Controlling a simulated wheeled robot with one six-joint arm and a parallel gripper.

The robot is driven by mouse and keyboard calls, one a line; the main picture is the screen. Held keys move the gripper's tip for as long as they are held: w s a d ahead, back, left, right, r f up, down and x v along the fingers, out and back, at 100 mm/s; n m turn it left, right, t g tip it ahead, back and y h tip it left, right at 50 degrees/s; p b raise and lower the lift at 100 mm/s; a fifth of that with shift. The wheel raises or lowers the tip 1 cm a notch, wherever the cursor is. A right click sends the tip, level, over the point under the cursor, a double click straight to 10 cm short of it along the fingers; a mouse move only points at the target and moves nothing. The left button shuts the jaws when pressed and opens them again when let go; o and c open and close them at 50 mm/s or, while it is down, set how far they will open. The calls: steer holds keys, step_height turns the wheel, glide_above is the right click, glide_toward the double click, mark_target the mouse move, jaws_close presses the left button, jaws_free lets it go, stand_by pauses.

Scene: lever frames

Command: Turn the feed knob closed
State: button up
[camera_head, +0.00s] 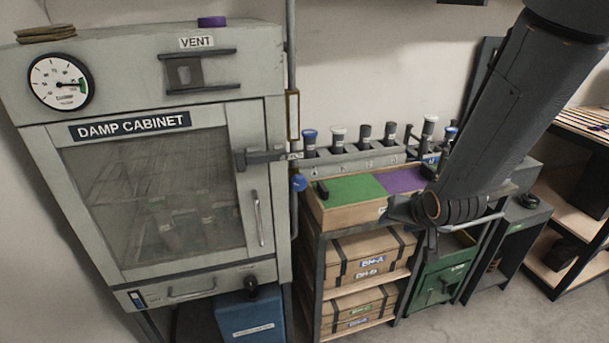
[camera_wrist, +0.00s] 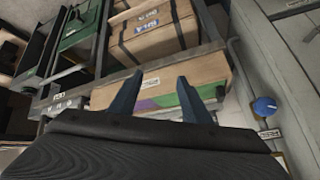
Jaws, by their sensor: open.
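A round blue knob (camera_head: 299,183) is on the pipe at the right side of the damp cabinet. It also shows at the right of the wrist view (camera_wrist: 265,106), with a small label near it that is too small to read. I cannot confirm it is the feed knob. A black knob (camera_head: 251,282) is on the cabinet's bottom panel. My gripper (camera_head: 402,210) is at the bench to the right of the blue knob, apart from it. In the wrist view my gripper (camera_wrist: 160,92) shows two fingers spread apart with nothing held.
The damp cabinet (camera_head: 268,110) fills the left. A wooden box with green and purple panels (camera_head: 345,214) sits on the bench under my gripper. Boxes (camera_head: 361,250) fill the shelves below. A blue container (camera_head: 250,315) stands beneath the cabinet.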

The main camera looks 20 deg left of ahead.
steer(key=w+a+r+t+y+p, duration=0.2)
steer(key=a+y, duration=0.1)
steer(key=a, duration=0.7)
steer(key=y+p, duration=0.3)
steer(key=y, duration=0.2)
glide_toward(302, 184)
steer(key=a, duration=0.1)
steer(key=shift+t, duration=0.3)
steer(key=p+x, duration=0.2)
steer(key=x, duration=0.6)
steer(key=shift+w+a+f, duration=0.15)
steer(key=shift+w+f, duration=0.1)
steer(key=shift+f, duration=0.05)
steer(key=c, duration=0.8)
